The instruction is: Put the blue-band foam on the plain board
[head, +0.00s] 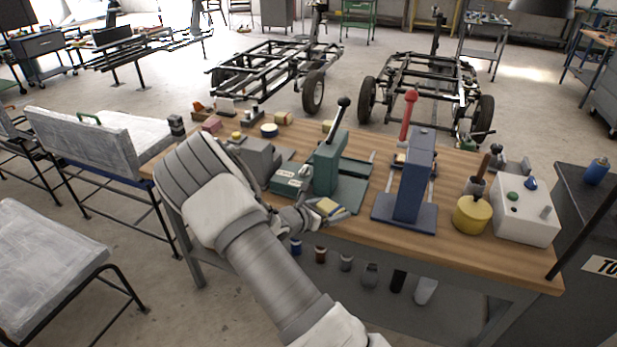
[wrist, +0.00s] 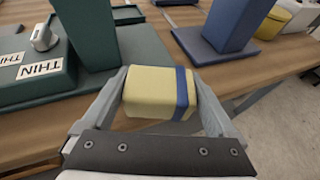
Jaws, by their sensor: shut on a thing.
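The blue-band foam (wrist: 150,92) is a pale yellow block with a blue stripe near its right end. My gripper (wrist: 162,82) is shut on it, one finger at each end. In the head view, my gripper (head: 322,208) holds the foam (head: 329,207) at the bench's front edge, in front of the green press (head: 328,165). In the wrist view, the green base with THIN labels (wrist: 35,78) is left of the foam and the blue press base (wrist: 205,48) is beyond it to the right. I cannot tell which surface is the plain board.
The wooden bench (head: 450,255) also holds a blue press with a red handle (head: 414,175), a yellow pot (head: 472,215) and a white control box (head: 527,210) at right. Several small blocks lie at the back left. A strip of bare wood runs along the front.

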